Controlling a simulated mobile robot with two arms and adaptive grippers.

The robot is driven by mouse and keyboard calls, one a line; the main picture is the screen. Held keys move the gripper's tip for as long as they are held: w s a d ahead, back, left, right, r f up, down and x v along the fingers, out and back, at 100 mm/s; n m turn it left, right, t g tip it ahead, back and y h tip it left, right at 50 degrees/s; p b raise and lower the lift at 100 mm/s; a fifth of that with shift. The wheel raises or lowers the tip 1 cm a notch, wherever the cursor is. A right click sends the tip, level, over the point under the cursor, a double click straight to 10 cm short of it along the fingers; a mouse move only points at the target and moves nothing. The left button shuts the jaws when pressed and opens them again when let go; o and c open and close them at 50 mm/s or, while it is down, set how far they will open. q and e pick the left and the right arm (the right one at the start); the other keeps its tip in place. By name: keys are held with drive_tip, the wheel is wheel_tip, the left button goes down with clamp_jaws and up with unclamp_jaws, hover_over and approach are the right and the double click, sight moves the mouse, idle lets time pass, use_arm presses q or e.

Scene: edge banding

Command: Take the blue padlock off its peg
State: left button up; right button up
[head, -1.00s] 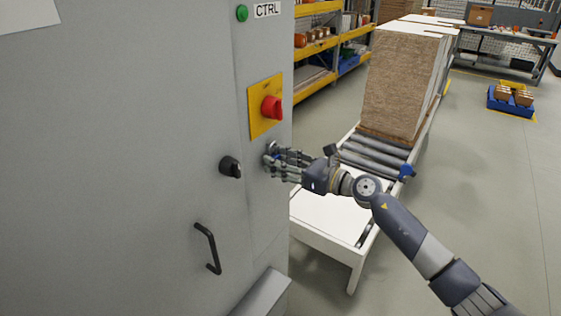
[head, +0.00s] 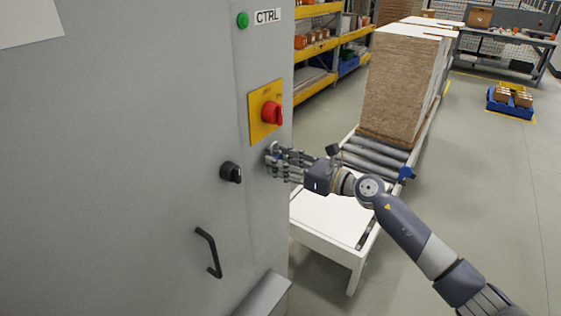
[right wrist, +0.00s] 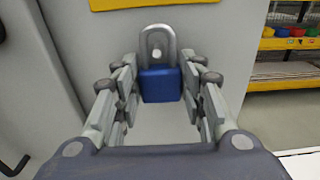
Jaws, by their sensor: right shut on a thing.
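The blue padlock (right wrist: 161,85) shows in the right wrist view, its grey shackle (right wrist: 146,40) pointing up. A pale round peg end (right wrist: 156,54) shows inside the shackle loop, against the cabinet face. My right gripper (right wrist: 160,88) is shut on the padlock body, with fingers on its left and right sides. In the head view my right gripper (head: 277,163) is at the cabinet front, below the red rotary switch (head: 272,112), and its fingers hide most of the padlock. My left gripper is not in view.
The grey control cabinet (head: 120,150) fills the left. A black knob (head: 231,172) and a black handle (head: 208,252) stick out left of my gripper. A white-framed roller conveyor (head: 330,215) with stacked boards (head: 398,90) stands behind my right arm.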

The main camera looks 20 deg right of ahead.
drive_tip(key=b+v, duration=0.2)
drive_tip(key=v, duration=0.6)
drive_tip(key=shift+s+f+b, duration=0.15)
drive_tip(key=shift+s+b, duration=0.1)
drive_tip(key=shift+b, duration=0.1)
idle(0.7)
drive_tip(key=shift+d, duration=0.15)
